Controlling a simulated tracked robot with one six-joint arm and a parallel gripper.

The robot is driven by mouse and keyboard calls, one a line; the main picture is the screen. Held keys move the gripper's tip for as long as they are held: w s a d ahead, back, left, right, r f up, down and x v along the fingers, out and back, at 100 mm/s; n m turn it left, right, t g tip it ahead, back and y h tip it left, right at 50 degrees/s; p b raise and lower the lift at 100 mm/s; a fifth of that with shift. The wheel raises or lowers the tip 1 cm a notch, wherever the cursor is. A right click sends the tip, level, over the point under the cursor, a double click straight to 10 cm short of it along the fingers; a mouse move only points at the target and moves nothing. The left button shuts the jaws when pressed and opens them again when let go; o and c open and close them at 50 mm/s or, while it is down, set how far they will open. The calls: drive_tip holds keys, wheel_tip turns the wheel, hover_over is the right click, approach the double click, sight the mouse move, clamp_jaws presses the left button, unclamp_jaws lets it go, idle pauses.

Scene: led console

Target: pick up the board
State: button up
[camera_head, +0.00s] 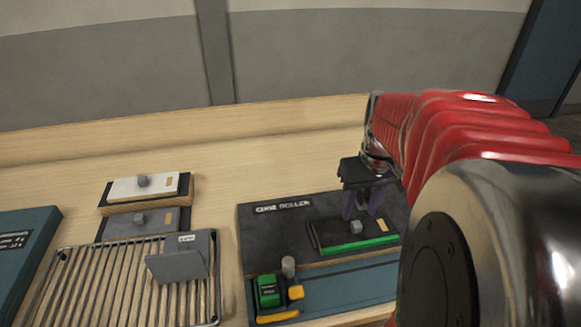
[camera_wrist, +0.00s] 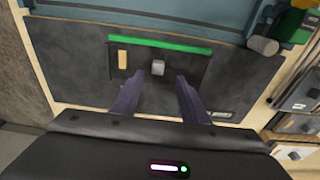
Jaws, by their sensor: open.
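My gripper (camera_head: 358,212) is open and empty, pointing down just over the board. In the wrist view its fingertips (camera_wrist: 169,76) are apart, the left one close to the knob. I cannot tell whether they touch it.
A green and yellow tool (camera_head: 270,292) and a grey cylinder (camera_head: 288,266) stand at the blue base's left. Bare wood runs along the back.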

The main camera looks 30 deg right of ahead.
sight(357, 223)
drive_tip(key=shift+w+d+f, duration=0.1)
drive_tip(key=shift+d+f, duration=0.05)
drive_tip(key=shift+f, duration=1.15)
drive_tip(key=shift+w+d+f, duration=0.1)
drive_tip(key=shift+f, duration=1.15)
drive_tip(key=shift+c, duration=0.2)
clamp_jaws()
